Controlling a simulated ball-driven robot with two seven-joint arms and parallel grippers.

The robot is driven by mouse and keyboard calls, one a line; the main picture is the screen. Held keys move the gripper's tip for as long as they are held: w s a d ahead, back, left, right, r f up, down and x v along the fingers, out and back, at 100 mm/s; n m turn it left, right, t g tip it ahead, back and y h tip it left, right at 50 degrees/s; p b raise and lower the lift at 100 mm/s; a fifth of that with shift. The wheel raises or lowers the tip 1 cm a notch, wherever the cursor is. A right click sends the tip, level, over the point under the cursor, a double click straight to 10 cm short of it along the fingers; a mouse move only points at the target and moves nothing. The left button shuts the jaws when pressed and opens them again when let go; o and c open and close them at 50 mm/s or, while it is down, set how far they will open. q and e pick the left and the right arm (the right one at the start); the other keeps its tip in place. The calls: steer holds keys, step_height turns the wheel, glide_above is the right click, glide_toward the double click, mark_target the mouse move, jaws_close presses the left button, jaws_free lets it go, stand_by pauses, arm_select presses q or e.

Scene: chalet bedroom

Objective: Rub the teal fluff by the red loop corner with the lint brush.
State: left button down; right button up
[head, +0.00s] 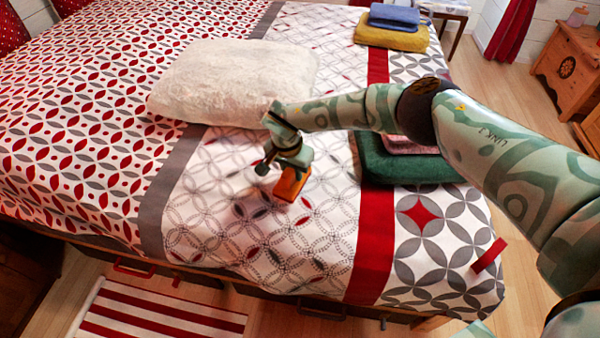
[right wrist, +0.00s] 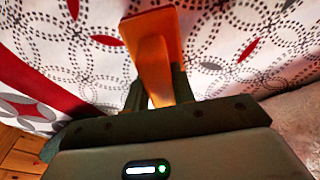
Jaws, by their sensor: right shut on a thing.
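My right gripper (head: 284,162) is shut on the orange lint brush (head: 290,184) and holds it over the patterned quilt (head: 205,205) near the middle of the bed. The brush also shows between the fingers in the right wrist view (right wrist: 153,50). A dark shadow lies on the quilt below and left of it, and the brush looks raised off the cloth. A red loop (head: 488,256) sticks out at the bed's near right corner, well right of the gripper. I cannot make out any teal fluff. My left gripper is not in view.
A white fluffy pillow (head: 230,80) lies behind the gripper. A dark green folded cloth (head: 385,167), partly behind my right arm, lies to the right. Yellow (head: 390,36) and blue (head: 394,17) folded cloths sit at the far edge. The near right quilt is clear.

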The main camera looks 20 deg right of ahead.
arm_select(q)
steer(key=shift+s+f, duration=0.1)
arm_select(e)
steer(key=shift+a+f, duration=0.1)
steer(key=shift+a, duration=0.1)
